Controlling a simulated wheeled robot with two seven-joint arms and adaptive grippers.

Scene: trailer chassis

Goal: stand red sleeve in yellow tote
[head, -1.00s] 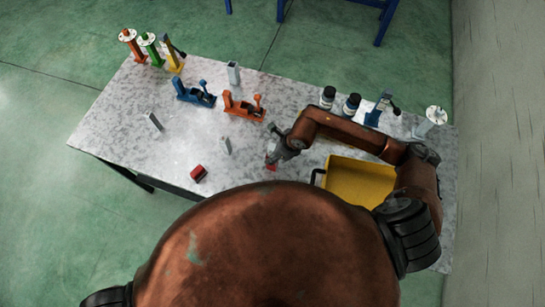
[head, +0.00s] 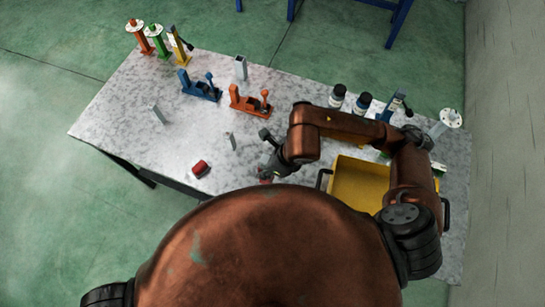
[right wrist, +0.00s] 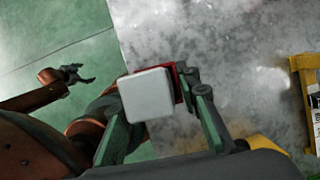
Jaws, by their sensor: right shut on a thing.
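The yellow tote (head: 357,185) stands at the right front of the table, with dark handles. My right gripper (head: 268,170) is left of the tote, near the table's front edge. In the right wrist view its fingers (right wrist: 168,125) are shut on the red sleeve (right wrist: 181,82). A pale grey square face (right wrist: 147,95) covers much of it there. In the head view only a small red part (head: 265,181) shows, partly hidden by my body. In the right wrist view my left gripper (right wrist: 77,74) is open and empty, over the floor.
Another red piece (head: 201,168) lies at the front edge. Grey blocks (head: 157,114) stand apart on the table. Blue (head: 200,88) and orange (head: 250,102) tools stand mid-table. Bottles (head: 361,104) are behind the tote. The table's left middle has free room.

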